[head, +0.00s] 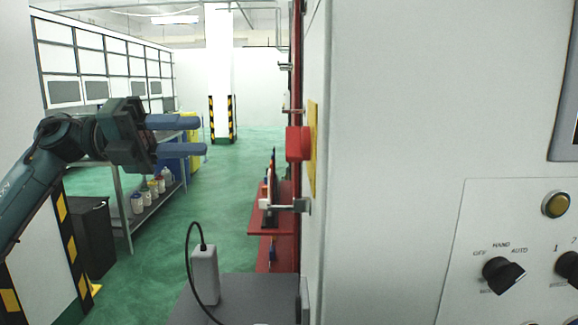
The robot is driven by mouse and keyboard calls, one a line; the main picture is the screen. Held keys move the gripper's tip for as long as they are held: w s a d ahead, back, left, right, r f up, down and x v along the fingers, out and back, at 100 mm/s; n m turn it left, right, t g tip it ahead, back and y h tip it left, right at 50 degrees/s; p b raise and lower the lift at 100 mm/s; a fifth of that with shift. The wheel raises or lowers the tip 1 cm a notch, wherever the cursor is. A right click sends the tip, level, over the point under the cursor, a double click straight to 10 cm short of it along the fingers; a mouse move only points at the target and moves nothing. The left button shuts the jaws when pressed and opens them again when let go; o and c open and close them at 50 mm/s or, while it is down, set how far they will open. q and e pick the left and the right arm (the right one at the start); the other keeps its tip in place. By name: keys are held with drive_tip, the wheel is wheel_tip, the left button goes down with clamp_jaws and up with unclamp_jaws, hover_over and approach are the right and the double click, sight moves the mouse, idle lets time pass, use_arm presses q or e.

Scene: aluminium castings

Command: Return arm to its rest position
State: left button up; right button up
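My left arm comes in from the left edge of the head view, raised. Its gripper (204,136) points to the right, with two blue-grey fingers held apart. The gap between the fingers is empty, and the gripper touches nothing that I can see. The far shelf and bins show behind it. My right gripper is not in the head view.
A machine cabinet with a control panel (470,215) and rotary knob (502,274) fills the right side, close by. A shelf with bottles (152,190) and a striped pillar (222,120) stand beyond. Green floor (190,225) is clear mid-view.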

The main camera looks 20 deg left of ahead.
use_arm(q)
drive_tip(key=w+d+f+n+t+y+p, duration=0.1)
drive_tip(key=w+d+f+n+t, duration=0.2)
drive_tip(key=f+n, duration=0.5)
drive_tip(key=d+f+n+t+y, duration=0.1)
drive_tip(key=d+f+n+t, duration=0.2)
drive_tip(key=f+n+t, duration=0.45)
drive_tip(key=w+d+f+n+t+y+p, duration=0.1)
drive_tip(key=w+d+f+n+t, duration=0.15)
drive_tip(key=f+n, duration=0.6)
drive_tip(key=s+d+f+n+g+y, duration=0.1)
drive_tip(key=s+f+n+y, duration=0.3)
drive_tip(key=f, duration=0.6)
drive_tip(key=s+d+f+n+g+y, duration=0.1)
drive_tip(key=s+f+n+y, duration=0.3)
drive_tip(key=f, duration=0.5)
drive_tip(key=s+d+f+n+g+y, duration=0.3)
drive_tip(key=s+f+g, duration=0.2)
drive_tip(key=s+f, duration=0.6)
drive_tip(key=shift+s+f+n+p, duration=0.3)
drive_tip(key=shift+s+p, duration=0.05)
drive_tip(key=shift+s, duration=0.85)
